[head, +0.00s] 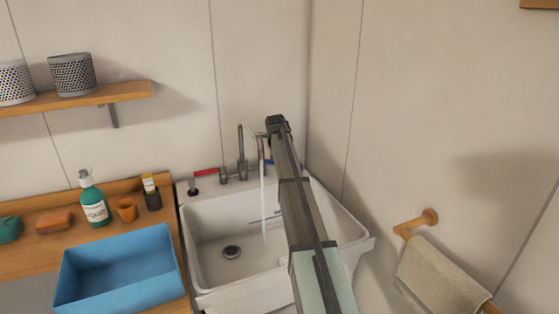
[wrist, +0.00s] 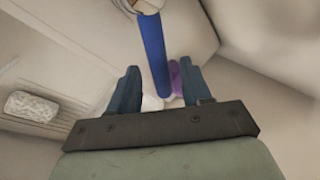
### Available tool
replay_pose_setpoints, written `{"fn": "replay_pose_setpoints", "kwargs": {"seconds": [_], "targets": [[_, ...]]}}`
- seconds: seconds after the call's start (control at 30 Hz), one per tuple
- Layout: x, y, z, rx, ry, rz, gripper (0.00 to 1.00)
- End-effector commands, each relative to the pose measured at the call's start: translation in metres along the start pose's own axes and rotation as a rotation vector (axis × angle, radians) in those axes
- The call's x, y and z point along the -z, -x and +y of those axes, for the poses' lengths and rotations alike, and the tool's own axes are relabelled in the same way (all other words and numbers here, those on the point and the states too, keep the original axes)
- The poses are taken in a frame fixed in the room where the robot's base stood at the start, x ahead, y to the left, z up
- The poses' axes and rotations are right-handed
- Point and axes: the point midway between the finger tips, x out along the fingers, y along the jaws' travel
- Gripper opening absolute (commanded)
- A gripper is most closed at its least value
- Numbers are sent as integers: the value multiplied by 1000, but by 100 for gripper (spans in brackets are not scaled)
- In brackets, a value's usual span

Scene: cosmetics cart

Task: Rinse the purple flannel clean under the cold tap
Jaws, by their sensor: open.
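In the wrist view, my gripper (wrist: 160,86) is open. A blue bar (wrist: 150,45), which looks like the cold tap's lever, lies between its two fingers, with no clear grip on it. A small purple patch (wrist: 175,76), likely the flannel, shows beside the bar near the right finger; most of it is hidden. A thin stream of water (head: 263,205) falls into the sink. The red lever (head: 207,172) is at the left of the taps.
A blue tub (head: 120,270) stands on the wooden counter left of the sink. Behind it are a green pump bottle (head: 94,200), an orange cup (head: 127,210) and a brown block (head: 54,222). A beige towel (head: 440,280) hangs on the right wall.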

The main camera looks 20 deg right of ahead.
Motion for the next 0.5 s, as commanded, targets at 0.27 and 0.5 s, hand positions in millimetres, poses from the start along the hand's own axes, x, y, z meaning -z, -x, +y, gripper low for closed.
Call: {"fn": "replay_pose_setpoints", "kwargs": {"seconds": [0.27,0.5], "targets": [[0,37,0,2,0,-1,48],[0,85,0,2,0,-1,48]]}}
